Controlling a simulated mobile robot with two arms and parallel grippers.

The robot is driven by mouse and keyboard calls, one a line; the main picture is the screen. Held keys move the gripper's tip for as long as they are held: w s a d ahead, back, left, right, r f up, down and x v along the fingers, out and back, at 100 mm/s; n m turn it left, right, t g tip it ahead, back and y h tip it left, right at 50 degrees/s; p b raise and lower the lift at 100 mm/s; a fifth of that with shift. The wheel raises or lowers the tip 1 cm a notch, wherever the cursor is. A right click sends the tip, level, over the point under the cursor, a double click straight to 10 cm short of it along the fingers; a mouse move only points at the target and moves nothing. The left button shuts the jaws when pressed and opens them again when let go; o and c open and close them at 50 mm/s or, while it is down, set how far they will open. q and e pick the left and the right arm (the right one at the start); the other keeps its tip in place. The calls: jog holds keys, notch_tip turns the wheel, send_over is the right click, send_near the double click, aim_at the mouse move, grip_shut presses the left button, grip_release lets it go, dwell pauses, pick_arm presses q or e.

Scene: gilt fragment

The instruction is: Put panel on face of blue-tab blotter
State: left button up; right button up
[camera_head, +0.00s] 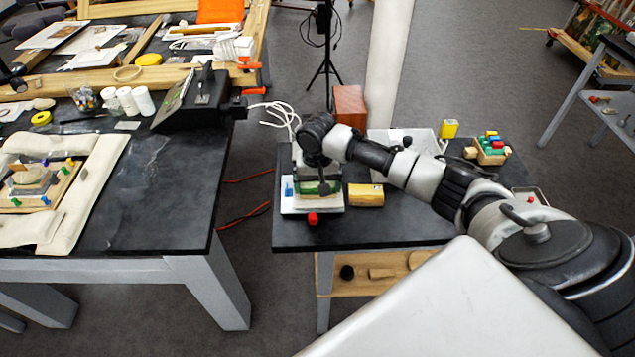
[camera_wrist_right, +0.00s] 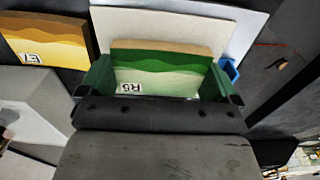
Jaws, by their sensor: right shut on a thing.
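My right gripper (camera_head: 318,184) is shut on a small panel with a wavy green band over cream (camera_head: 322,188). In the right wrist view the panel (camera_wrist_right: 160,70) sits between the two fingers (camera_wrist_right: 158,85), with a small printed label on its lower part. The white blotter (camera_head: 298,209) lies on the small dark table, under and around the gripper. Its blue tab (camera_head: 289,188) shows at the left in the head view and at the right in the wrist view (camera_wrist_right: 229,70). I cannot tell whether the panel touches the blotter. My left gripper is not in view.
A yellow labelled block (camera_head: 366,195) lies just right of the blotter. A red knob (camera_head: 313,218) is at the blotter's front edge. A toy-like tray of coloured pieces (camera_head: 488,150) stands at the back right. The table front is clear. A larger cluttered bench (camera_head: 170,190) stands left.

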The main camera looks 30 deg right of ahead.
jog(key=o, duration=0.6)
jog(key=shift+f, duration=0.1)
notch_tip(320, 180, up, 12)
jog(key=shift+r+b, duration=0.15)
jog(key=shift+b, duration=0.3)
